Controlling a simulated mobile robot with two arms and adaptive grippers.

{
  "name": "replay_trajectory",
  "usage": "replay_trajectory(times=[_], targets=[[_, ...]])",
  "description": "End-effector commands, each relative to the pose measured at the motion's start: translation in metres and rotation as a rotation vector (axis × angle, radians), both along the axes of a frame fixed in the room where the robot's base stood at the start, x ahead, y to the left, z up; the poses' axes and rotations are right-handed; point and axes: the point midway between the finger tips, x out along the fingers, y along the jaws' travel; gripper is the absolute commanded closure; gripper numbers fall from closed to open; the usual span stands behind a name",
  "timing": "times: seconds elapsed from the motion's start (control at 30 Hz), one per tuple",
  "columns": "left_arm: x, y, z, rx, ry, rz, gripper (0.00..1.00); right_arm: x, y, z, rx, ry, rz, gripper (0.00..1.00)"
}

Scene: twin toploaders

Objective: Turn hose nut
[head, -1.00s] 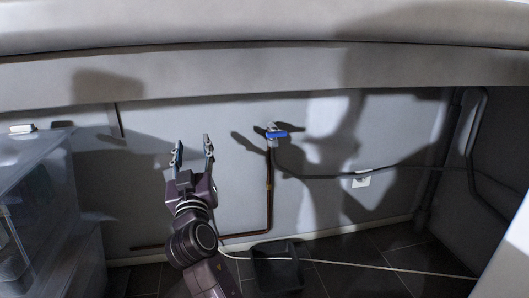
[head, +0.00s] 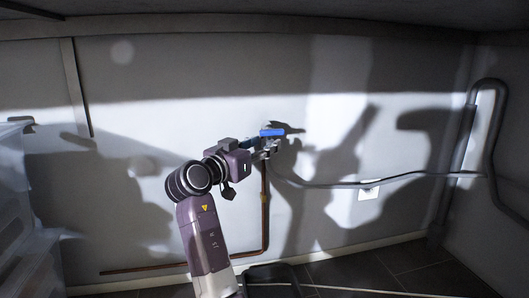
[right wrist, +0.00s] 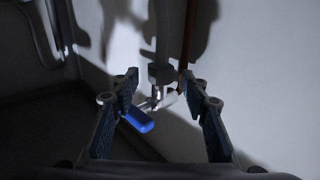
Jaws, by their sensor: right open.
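The water valve with its blue handle (head: 272,132) sits on the wall at the top of a copper pipe. In the right wrist view the blue handle (right wrist: 138,120) and the metal fitting (right wrist: 160,90) lie between the two fingers. The grey hose (head: 330,184) runs from the valve to the right; the hose nut is too small to tell apart in the head view. My right gripper (head: 264,149) is at the valve, and its open fingers (right wrist: 160,92) stand on either side of the fitting, apart from it as far as I can see. My left gripper is not in view.
The copper pipe (head: 264,215) drops below the valve and turns left along the wall. A wall outlet (head: 369,191) is at the right, near the hose. A dark bin (head: 272,274) stands on the floor. A clear plastic box (head: 15,190) is at the left edge.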

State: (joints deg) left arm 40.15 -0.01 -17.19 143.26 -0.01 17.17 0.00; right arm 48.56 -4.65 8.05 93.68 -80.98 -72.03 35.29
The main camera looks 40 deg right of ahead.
Motion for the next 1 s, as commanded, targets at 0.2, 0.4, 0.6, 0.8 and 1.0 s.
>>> replay_trajectory(times=[0.2, 0.4, 0.6, 0.8, 1.0], targets=[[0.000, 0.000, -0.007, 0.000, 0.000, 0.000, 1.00, 0.003, -0.011, 0.000, 0.000, -0.001, 0.001, 0.58], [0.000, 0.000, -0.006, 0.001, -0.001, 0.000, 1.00, 0.003, -0.010, 0.001, 0.000, -0.001, 0.001, 0.58], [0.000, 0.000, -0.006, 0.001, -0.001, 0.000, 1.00, 0.003, -0.010, 0.001, 0.000, -0.001, 0.002, 0.81], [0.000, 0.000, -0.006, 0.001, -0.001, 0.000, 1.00, 0.003, -0.010, 0.000, 0.000, -0.001, 0.002, 1.00], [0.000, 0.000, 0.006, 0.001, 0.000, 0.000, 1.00, 0.003, -0.011, 0.002, 0.004, 0.002, 0.045, 1.00]])
